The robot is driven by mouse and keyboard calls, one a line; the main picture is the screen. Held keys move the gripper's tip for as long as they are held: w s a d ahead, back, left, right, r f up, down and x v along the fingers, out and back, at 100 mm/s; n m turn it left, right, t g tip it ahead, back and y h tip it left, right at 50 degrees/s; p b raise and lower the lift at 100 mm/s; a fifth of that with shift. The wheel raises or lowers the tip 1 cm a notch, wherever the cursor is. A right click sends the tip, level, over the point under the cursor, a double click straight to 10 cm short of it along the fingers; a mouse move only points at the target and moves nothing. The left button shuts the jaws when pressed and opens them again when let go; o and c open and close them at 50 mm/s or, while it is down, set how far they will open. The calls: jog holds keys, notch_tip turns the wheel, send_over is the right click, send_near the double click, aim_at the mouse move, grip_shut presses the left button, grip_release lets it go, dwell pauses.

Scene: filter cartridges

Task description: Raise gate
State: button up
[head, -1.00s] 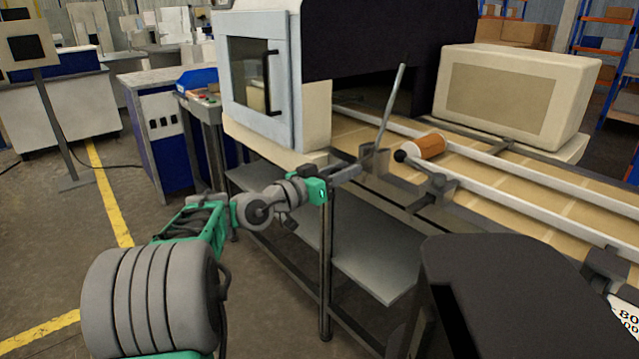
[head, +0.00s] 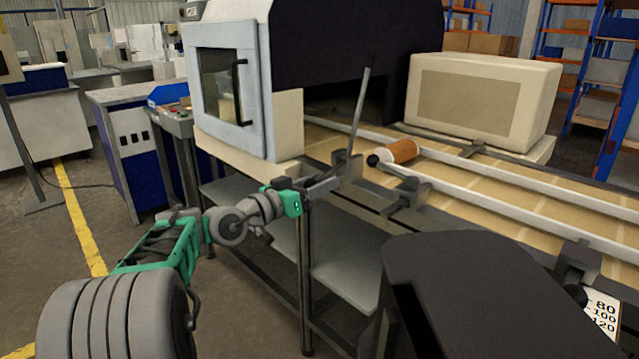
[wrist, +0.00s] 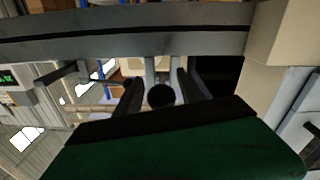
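A tall grey lever (head: 360,110) stands upright, leaning slightly right, from a bracket at the conveyor's near edge, beside the machine's dark opening (head: 378,100). A short handle with a black ball knob (head: 373,160) sits just right of the lever's base. My gripper (head: 332,184) is close to the lever's base, pointing right, and appears to hold nothing. In the wrist view, its two dark fingers (wrist: 157,88) look spread apart, with a black ball (wrist: 161,95) showing between them. I cannot tell whether they touch it. No gate panel is clearly visible.
An orange and white cartridge (head: 402,151) lies on the conveyor (head: 480,190) behind the knob. The machine's windowed door (head: 230,90) is at left, a beige box (head: 482,98) at back right. A dark cover (head: 470,290) fills the front right. A numbered plate (head: 602,312) is at far right.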

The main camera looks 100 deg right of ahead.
jog(key=shift+w+r, duration=0.1)
jog(key=shift+w, duration=0.05)
jog(key=shift+w+a, duration=0.25)
jog(key=shift+w, duration=0.1)
jog(key=v, duration=0.6)
jog(key=shift+w+a+p, duration=0.2)
jog(key=shift+a+p, duration=0.1)
jog(key=shift+p, duration=0.15)
